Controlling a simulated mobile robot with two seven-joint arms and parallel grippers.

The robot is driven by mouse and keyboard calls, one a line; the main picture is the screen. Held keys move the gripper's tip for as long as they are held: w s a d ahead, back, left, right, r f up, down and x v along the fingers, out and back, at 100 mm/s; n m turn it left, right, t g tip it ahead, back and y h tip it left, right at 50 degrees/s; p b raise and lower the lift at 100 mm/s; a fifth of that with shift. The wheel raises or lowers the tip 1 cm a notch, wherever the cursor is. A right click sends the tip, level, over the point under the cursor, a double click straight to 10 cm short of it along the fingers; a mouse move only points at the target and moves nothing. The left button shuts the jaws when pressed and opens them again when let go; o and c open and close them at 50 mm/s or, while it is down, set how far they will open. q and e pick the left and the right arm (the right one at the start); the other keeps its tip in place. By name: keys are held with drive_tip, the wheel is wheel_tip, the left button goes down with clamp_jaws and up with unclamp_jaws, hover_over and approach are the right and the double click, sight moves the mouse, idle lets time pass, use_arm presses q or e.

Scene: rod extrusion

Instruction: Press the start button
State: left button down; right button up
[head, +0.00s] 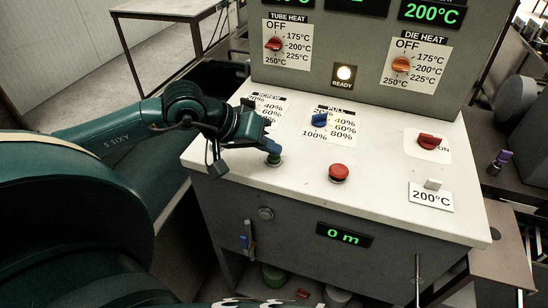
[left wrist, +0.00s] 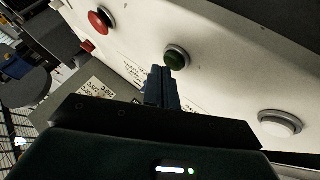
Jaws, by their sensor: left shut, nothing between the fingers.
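The green button (head: 273,158) is on the white panel top, near its front left edge. It also shows in the left wrist view (left wrist: 175,60), in a light ring just beyond my fingertips. My left gripper (head: 267,145) is shut and empty, its fingertips close above the green button. I cannot tell whether they touch it. In the left wrist view my closed fingers (left wrist: 161,84) point at the button. The gripper hides part of the SCREW dial label. My right gripper is not in view.
A red mushroom button (head: 338,171) sits to the right of the green one. The READY lamp (head: 344,73) is lit. The display (head: 344,235) reads 0 m.

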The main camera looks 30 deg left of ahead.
sight(269, 158)
use_arm(q)
drive_tip(key=shift+f+b, duration=0.55)
drive_tip(key=shift+b, duration=0.3)
idle(1.1)
drive_tip(key=shift+r, duration=0.95)
drive_tip(key=shift+r+p, duration=1.05)
drive_tip(key=shift+r, duration=1.5)
